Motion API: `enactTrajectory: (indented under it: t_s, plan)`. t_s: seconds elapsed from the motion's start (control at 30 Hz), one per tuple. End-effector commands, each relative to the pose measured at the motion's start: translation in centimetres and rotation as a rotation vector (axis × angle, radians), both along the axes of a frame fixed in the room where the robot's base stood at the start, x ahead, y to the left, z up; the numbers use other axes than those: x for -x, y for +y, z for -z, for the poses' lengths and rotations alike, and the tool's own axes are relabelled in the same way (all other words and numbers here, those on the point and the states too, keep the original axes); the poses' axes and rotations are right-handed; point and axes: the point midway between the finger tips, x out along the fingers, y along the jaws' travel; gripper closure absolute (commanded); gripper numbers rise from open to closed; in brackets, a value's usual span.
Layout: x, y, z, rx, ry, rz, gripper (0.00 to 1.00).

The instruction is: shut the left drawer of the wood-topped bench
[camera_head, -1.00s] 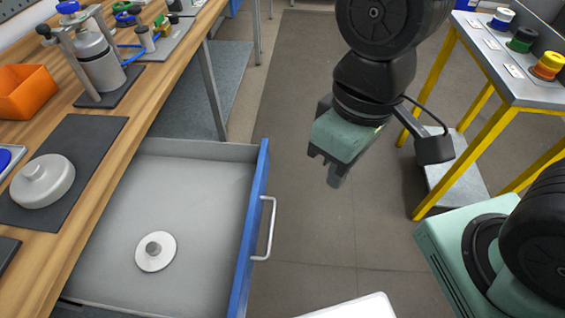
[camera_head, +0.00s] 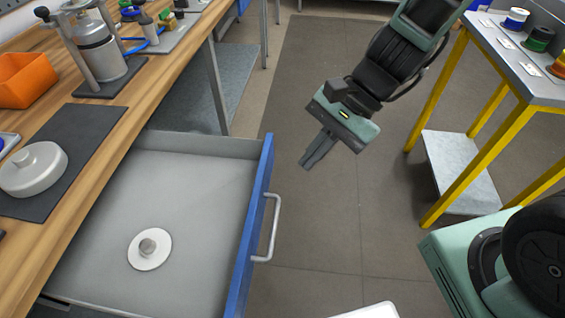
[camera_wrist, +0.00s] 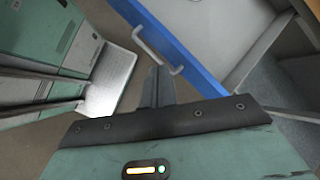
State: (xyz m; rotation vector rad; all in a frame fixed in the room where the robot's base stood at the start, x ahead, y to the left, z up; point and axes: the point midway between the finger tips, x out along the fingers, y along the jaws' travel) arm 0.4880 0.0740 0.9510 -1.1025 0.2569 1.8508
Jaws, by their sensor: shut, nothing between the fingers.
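The left drawer (camera_head: 190,190) of the wood-topped bench (camera_head: 130,95) stands pulled out, a grey tray with a blue front (camera_head: 252,225) and a pale bar handle (camera_head: 271,228). A white disc with a grey knob (camera_head: 149,249) lies inside it. My gripper (camera_head: 308,166) is shut and empty, in the air to the right of the drawer front, apart from it. In the wrist view the shut fingers (camera_wrist: 158,75) point toward the blue front (camera_wrist: 185,50), with the handle (camera_wrist: 155,48) just beyond their tips.
On the bench are an orange bin (camera_head: 25,80), a metal canister (camera_head: 98,50) and a white lidded dish (camera_head: 33,170) on a dark mat. A yellow-legged table (camera_head: 505,128) stands at the right. The floor (camera_head: 325,215) between is clear.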

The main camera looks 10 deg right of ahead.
Motion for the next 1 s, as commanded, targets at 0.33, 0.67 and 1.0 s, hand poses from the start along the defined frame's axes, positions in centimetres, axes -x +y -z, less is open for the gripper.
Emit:
enactTrajectory:
  t_s: [0.33,0.67,1.0]
  plan:
    - [-9.2,-6.6,8.6,-0.102,0.258,0.785,1.0]
    - [-10.9,-7.5,10.7,-0.116,0.295,0.919,1.0]
    - [-12.3,-3.1,15.3,-0.115,0.295,0.916,1.0]
